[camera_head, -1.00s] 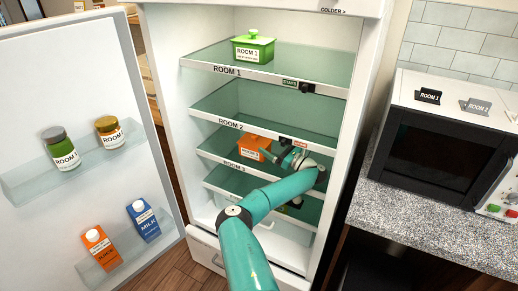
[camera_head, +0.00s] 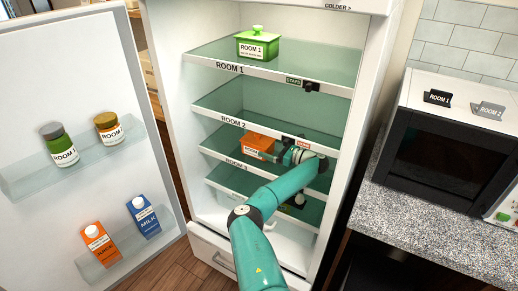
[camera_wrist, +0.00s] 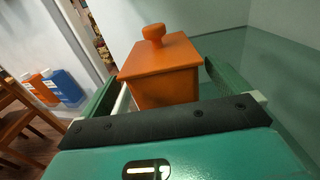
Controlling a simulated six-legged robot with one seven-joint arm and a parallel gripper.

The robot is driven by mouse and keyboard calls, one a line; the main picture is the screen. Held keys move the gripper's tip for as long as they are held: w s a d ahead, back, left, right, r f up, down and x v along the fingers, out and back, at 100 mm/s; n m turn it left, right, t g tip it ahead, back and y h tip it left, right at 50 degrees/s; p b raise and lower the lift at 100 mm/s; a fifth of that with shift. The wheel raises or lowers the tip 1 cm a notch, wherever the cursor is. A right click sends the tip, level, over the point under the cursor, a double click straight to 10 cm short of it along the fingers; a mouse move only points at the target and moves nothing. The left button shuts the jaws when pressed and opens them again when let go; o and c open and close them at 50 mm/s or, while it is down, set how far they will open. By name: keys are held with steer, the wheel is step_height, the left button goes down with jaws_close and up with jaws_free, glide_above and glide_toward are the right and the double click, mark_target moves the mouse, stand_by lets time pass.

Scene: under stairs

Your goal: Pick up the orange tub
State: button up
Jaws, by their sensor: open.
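The orange tub (camera_head: 258,144) stands upright on the ROOM 3 shelf (camera_head: 219,156) of the open fridge, towards its left side. In the wrist view the tub (camera_wrist: 160,72) shows its lid and round knob, straight ahead of my gripper. My gripper (camera_wrist: 170,98) is open, with one finger to each side of the tub; I cannot tell whether either finger touches it. In the head view my gripper (camera_head: 278,155) is just right of the tub, its fingertips partly hidden.
A green tub (camera_head: 257,45) stands on the ROOM 1 shelf above. The ROOM 2 shelf (camera_head: 215,112) is bare and close over my arm. The fridge door (camera_head: 75,120) at left holds jars and cartons. A counter (camera_head: 425,225) with a microwave (camera_head: 450,150) is at right.

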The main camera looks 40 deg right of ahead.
mark_target(263, 141)
steer(key=x, duration=0.4)
steer(key=shift+w+f, duration=0.1)
steer(key=c, duration=1.3)
steer(key=shift+o, duration=0.2)
steer(key=shift+r, duration=0.3)
steer(key=shift+r, duration=0.4)
steer(key=shift+a+r, duration=0.1)
steer(key=s+a, duration=0.2)
steer(key=a, duration=0.6)
steer(key=s+a, duration=0.3)
steer(key=a, duration=0.6)
